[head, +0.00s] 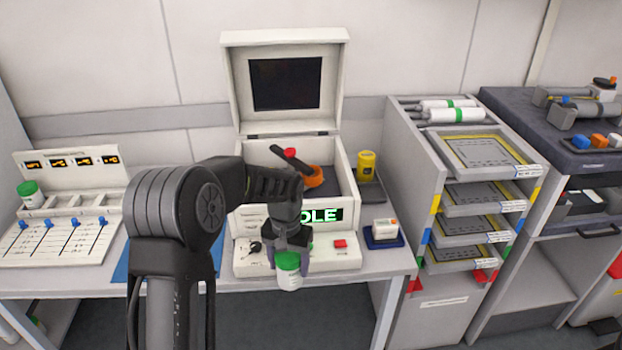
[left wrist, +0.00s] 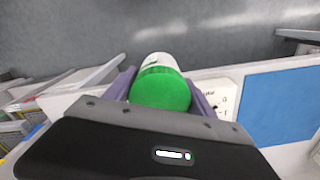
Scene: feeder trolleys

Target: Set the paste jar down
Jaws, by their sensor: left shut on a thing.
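The paste jar (head: 289,277), white with a green lid, is in my left gripper (head: 289,260), upright in the head view. It appears in front of the white machine's panel, at the table's front edge. In the left wrist view the jar (left wrist: 160,85) sits between the two purple fingers of the gripper (left wrist: 162,95), lid towards the camera, with grey floor behind it. No surface is seen touching its base. My right gripper is in neither view.
The white machine (head: 348,262) has its lid raised. A blue mat (head: 122,268) lies left of it, partly behind my arm. A second green-lidded jar (head: 30,194) stands on the sloped rack at left. A yellow container (head: 366,165) and a blue tray (head: 384,243) are at right.

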